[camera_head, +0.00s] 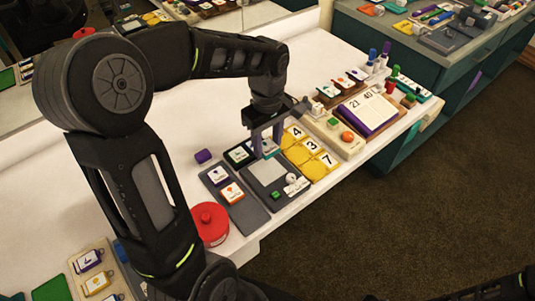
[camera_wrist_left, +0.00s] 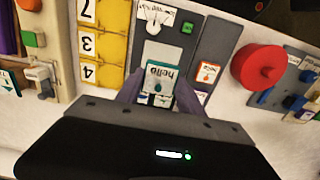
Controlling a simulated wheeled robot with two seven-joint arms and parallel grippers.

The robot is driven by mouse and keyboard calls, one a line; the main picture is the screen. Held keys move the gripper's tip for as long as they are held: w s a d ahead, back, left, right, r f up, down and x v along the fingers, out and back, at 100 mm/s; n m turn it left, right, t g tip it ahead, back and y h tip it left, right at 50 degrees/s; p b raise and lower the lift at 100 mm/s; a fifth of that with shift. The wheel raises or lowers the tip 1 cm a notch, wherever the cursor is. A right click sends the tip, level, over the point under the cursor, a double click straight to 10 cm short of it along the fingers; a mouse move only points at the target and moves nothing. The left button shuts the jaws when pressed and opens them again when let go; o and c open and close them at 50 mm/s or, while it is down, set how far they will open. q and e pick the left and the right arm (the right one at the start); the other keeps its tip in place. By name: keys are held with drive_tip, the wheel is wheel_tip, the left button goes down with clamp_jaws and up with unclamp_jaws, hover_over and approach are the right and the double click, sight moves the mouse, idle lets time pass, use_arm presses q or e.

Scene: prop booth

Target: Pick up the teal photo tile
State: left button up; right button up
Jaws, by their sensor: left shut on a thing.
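The teal photo tile (camera_wrist_left: 160,84) has a white face with the word "hello" and a teal mark; it reads upside down in the left wrist view. My left gripper (camera_wrist_left: 160,94) is shut on it, with one purple-grey finger at each side. In the head view the gripper (camera_head: 266,136) points down over the far end of a grey board (camera_head: 266,171), and the tile (camera_head: 269,147) shows partly behind the fingers. I cannot tell whether the tile touches the board. My right gripper is not in view.
Yellow number tiles (camera_head: 311,146) stand close on the right. A dark board (camera_head: 247,214) with cards lies on the left, near a red round canister (camera_head: 209,223). A purple calendar block (camera_head: 368,111) stands farther right. White tabletop is bare behind the gripper.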

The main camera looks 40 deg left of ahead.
use_arm(q)
drive_tip(key=shift+r, duration=0.8)
